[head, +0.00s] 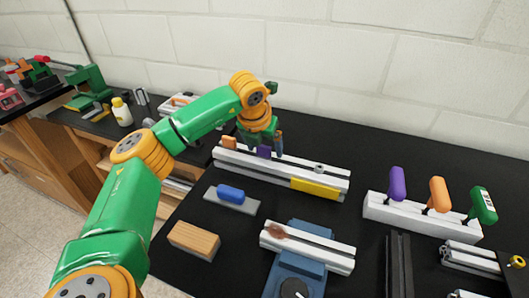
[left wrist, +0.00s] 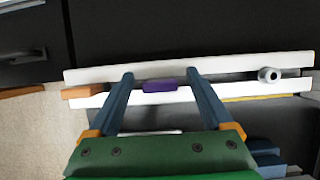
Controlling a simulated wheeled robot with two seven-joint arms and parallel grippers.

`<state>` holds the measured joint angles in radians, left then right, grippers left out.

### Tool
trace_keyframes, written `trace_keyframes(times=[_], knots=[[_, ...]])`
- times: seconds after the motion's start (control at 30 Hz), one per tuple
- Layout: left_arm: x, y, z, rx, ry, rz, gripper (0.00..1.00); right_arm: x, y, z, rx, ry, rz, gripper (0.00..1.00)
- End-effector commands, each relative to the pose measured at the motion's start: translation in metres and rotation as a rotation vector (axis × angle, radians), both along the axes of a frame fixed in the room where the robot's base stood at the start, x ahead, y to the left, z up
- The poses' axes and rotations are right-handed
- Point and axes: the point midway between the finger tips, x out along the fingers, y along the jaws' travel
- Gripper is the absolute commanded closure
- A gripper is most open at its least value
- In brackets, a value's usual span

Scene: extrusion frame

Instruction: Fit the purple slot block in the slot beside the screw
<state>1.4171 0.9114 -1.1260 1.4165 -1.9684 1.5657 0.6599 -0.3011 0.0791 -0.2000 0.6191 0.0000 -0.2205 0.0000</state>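The purple slot block (head: 264,151) is at the slot of the long white extrusion rail (head: 240,163), between the orange block and the screw. In the left wrist view the purple block (left wrist: 160,86) lies along the slot line, apart from the screw (left wrist: 268,75). The screw (head: 319,168) stands to its right. My left gripper (head: 261,147) is over the rail, pointing down. In the left wrist view its fingers (left wrist: 161,76) are apart, on either side of the purple block, with a gap on each side. How deep the block sits is unclear.
An orange block (head: 229,142) is at the rail's left end. A yellow strip (head: 315,188) is on the rail's front. Nearer are a blue block on a grey plate (head: 231,196), a wooden block (head: 194,240) and a clamped extrusion (head: 307,247). A tool holder (head: 422,214) stands right.

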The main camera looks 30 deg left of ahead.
Motion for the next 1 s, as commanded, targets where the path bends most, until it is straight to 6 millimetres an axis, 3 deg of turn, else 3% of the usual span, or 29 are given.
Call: trace_keyframes(times=[0.03, 0.3, 0.57, 0.67, 0.77, 1.0], knots=[[0.0, 0.0, 0.0, 0.0, 0.0, 0.0, 0.29, 0.0, 0.0, 0.0, 0.0, -0.001, 0.0, 0.5], [0.0, 0.0, 0.0, -0.001, 0.0, 0.0, 1.0, 0.001, 0.0, 0.0, 0.0, -0.002, 0.0, 0.5], [0.0, 0.0, 0.002, -0.001, 0.0, 0.0, 1.0, 0.001, 0.0, 0.0, 0.0, -0.003, 0.0, 0.5], [0.001, -0.001, 0.011, 0.0, -0.002, 0.0, 1.0, 0.001, 0.0, -0.001, 0.0, -0.003, 0.0, 0.5], [0.001, -0.001, 0.032, -0.002, -0.006, 0.0, 1.0, 0.001, 0.0, -0.003, 0.0, -0.003, 0.0, 0.5], [-0.057, -0.008, 0.094, 0.002, -0.01, -0.004, 1.0, 0.002, -0.001, -0.025, -0.001, -0.004, 0.0, 0.5]])
